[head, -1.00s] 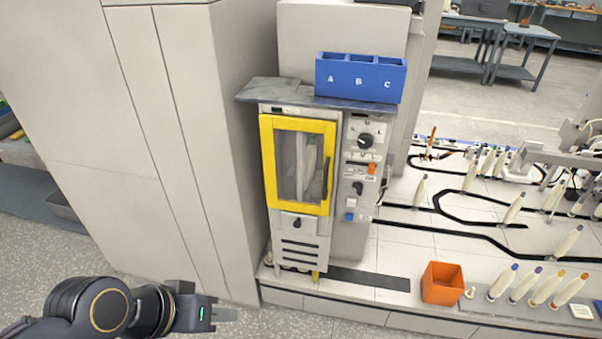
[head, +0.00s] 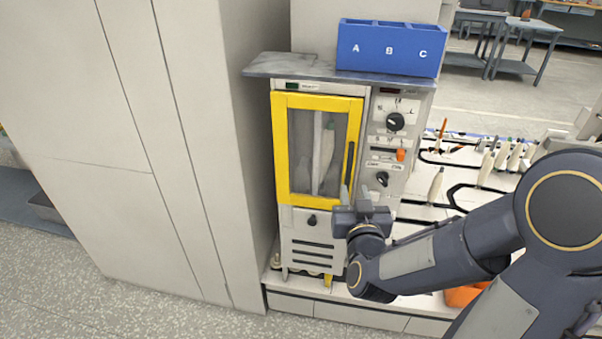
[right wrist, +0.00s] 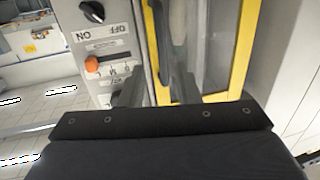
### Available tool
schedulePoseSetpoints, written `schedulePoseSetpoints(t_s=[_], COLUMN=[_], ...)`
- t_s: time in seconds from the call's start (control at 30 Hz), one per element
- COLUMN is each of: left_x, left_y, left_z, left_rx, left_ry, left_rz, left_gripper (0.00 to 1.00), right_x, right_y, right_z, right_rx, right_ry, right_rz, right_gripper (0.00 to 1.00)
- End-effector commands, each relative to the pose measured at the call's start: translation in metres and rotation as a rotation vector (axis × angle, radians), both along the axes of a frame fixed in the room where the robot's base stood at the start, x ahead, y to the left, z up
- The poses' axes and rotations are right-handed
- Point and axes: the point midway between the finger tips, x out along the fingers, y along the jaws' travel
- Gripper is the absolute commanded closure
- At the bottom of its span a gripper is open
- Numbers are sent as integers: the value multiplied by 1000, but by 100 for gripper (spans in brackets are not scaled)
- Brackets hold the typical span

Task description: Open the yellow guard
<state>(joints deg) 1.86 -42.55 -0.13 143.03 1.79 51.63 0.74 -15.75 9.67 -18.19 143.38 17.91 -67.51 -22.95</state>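The yellow guard (head: 282,150) is a yellow-framed door with a clear window on the front of the grey machine, and it is closed. Its dark vertical handle (head: 349,162) is on the right side of the frame. My right gripper (head: 356,192) is open in front of the handle's lower end, its two fingers apart and pointing at the machine. In the right wrist view the handle (right wrist: 160,45) shows beyond and between the fingers, with the yellow frame (right wrist: 243,50) to the right. Contact cannot be told. My left gripper is not in view.
A control panel with a black knob (head: 395,121) and an orange switch (head: 400,155) is right of the guard. A blue bin marked A, B, C (head: 390,50) sits on top. A tall grey cabinet (head: 190,150) stands at left. My right arm partly hides an orange box (head: 464,296).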

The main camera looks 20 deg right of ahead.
Motion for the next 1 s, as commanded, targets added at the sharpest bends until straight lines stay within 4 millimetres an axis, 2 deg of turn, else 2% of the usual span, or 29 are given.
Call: schedulePoseSetpoints(t_s=[0.17,0.6,0.97,1.0], left_x=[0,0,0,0], left_y=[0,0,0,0], left_z=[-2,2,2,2], left_rx=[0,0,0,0], left_ry=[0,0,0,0], left_rz=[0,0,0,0], left_gripper=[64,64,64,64], right_x=[7,66,73,73], right_y=[-6,-28,-30,-30], right_z=[2,1,1,1], right_rx=[-35,-31,-31,-31], right_ry=[-25,-24,-24,-24], right_rz=[-26,-24,-22,-22], right_gripper=[71,71,71,73])
